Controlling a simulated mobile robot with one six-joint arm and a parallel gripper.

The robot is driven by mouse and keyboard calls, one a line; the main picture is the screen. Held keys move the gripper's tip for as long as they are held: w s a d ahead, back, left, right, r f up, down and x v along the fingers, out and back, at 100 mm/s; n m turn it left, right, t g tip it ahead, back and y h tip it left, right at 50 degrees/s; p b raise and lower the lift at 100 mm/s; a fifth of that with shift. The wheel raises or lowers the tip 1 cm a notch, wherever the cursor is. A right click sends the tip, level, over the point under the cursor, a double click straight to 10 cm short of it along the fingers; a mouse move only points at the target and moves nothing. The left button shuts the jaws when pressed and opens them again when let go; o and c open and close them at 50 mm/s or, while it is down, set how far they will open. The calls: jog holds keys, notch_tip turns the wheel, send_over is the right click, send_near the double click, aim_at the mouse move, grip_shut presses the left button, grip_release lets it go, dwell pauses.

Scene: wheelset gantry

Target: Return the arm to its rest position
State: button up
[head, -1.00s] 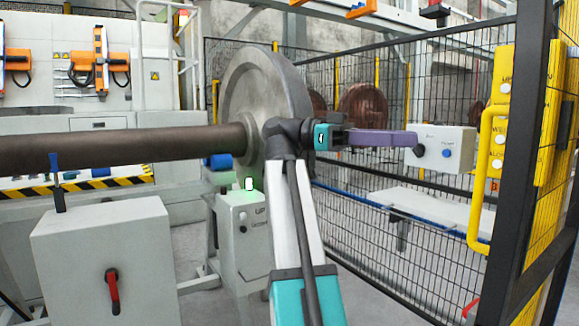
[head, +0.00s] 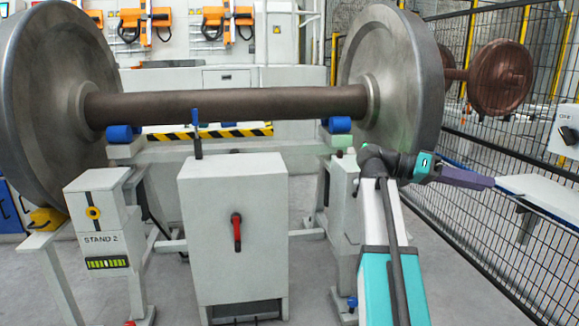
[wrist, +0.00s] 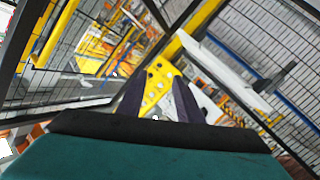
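My arm (head: 383,240), with white and teal links, rises from the bottom right of the head view and bends to the right at its top. My gripper (head: 485,181) points right, in front of the mesh fence, and no object shows in it. In the wrist view its two dark purple fingers (wrist: 157,100) stand apart with a gap between them. Through the gap a yellow panel with buttons shows in the background. In the head view the fingers are seen edge-on, so the gap does not show there.
A wheelset with a brown axle (head: 230,105) and two large grey wheels rests on stands left of my arm. The right wheel (head: 395,80) is close behind my arm. A grey box with a red handle (head: 237,232) stands in front. A white shelf (head: 550,195) is at the right.

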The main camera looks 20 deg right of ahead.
jog(key=w+a+f+n+t+y+p, duration=0.1)
jog(key=w+a+f+n+t+p, duration=0.2)
jog(key=f, duration=0.6)
jog(key=w+a+f+n+t+p, duration=0.1)
jog(key=w+a+f+n+p, duration=0.3)
jog(key=f, duration=0.6)
jog(key=w+a+f+n+t+y+p, duration=0.15)
jog(key=w+f+n, duration=0.25)
jog(key=f, duration=0.5)
jog(key=s+a+f+n+t+y+p, duration=0.25)
jog(key=a+f+n+y+p, duration=0.35)
jog(key=a+f, duration=0.85)
jog(key=s+a+f+g+y+p, duration=0.1)
jog(key=s+a+f+p, duration=0.3)
jog(key=s+a, duration=0.3)
jog(key=s+a+f+n+g+y+p, duration=0.1)
jog(key=s+a+f+y+p, duration=0.1)
jog(key=s+a+f, duration=0.3)
jog(key=s+a+f+n+y+p, duration=0.1)
jog(key=s+a+f+p, duration=0.4)
jog(key=s+a, duration=0.5)
jog(key=shift+s+g+p, duration=0.3)
jog(key=shift+s+g, duration=0.1)
jog(key=shift+s, duration=0.4)
jog(key=shift+y, duration=0.25)
